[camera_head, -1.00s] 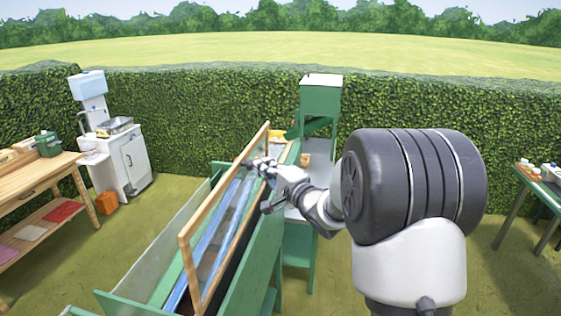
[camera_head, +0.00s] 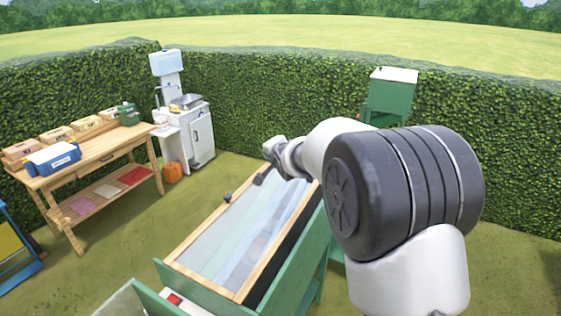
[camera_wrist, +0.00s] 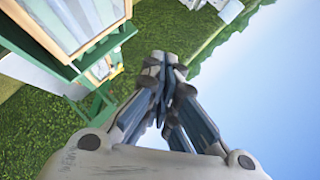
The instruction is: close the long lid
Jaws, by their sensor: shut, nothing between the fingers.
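The long lid (camera_head: 235,238) is a wooden frame with clear panes, with a dark knob (camera_head: 227,197) at its left edge. It lies low over the long green box (camera_head: 300,272). A dark strip shows along its right edge, and I cannot tell whether it rests flush. My gripper (camera_head: 268,163) is shut and empty, raised near the lid's far end and apart from it. In the wrist view, the closed fingers (camera_wrist: 160,70) point at grass and hedge, with a framed pane (camera_wrist: 80,22) at upper left. My arm hides part of the lid's far right end.
A wooden workbench (camera_head: 105,148) with several boxes stands at left, with a blue case (camera_head: 52,158) on it. A white sink cabinet (camera_head: 200,138) stands by the hedge. A green bin (camera_head: 390,92) stands behind my arm. Grass between bench and box is clear.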

